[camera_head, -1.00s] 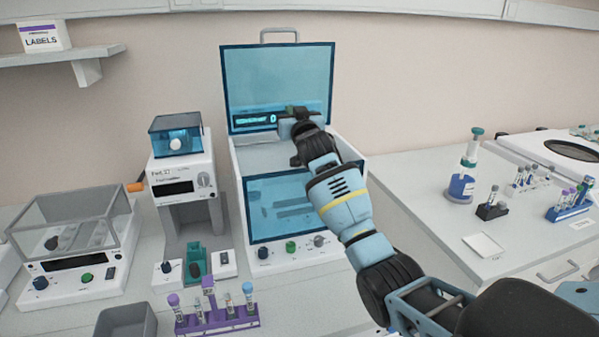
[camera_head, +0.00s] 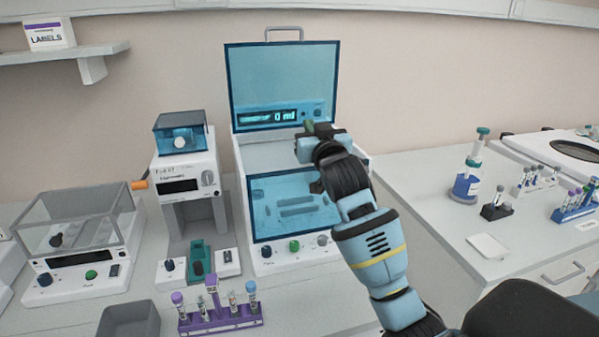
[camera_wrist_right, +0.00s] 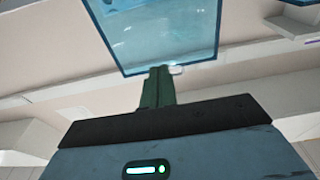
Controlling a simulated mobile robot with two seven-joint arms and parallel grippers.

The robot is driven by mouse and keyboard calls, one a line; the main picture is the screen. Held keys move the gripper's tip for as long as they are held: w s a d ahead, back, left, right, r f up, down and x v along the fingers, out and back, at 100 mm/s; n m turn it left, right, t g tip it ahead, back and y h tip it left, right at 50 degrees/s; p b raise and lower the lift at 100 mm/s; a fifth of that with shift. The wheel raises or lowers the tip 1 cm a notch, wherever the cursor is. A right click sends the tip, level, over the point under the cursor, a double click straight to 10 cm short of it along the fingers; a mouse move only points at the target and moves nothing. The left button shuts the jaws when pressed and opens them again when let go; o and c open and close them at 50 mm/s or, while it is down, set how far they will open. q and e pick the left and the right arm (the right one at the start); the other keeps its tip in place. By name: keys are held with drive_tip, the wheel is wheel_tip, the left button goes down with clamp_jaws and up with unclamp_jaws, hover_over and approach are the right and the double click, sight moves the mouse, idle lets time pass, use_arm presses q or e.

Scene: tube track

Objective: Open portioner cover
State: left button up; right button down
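The portioner (camera_head: 240,167) is the white machine in the middle of the bench, with a lit display reading 0 ml. Its clear blue cover (camera_head: 283,75) stands raised and upright at the back, with a grey handle (camera_head: 284,29) on its top edge. The cover also shows in the right wrist view (camera_wrist_right: 160,30), beyond the fingers. My right gripper (camera_head: 309,127) is in front of the cover's lower right part and seems apart from it. Its green fingers (camera_wrist_right: 157,88) look closed together, with nothing seen between them. My left gripper is not in view.
A second blue panel (camera_head: 294,204) lies on the portioner's front. Left stand a white device with a small blue lid (camera_head: 181,133) and a clear-boxed device (camera_head: 85,218). A purple tube rack (camera_head: 222,322) is in front. A side bench (camera_head: 430,200) holds bottles and racks.

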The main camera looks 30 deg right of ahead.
drive_tip(key=v, duration=0.4)
drive_tip(key=shift+s+r, duration=0.2)
drive_tip(key=shift+r, duration=0.15)
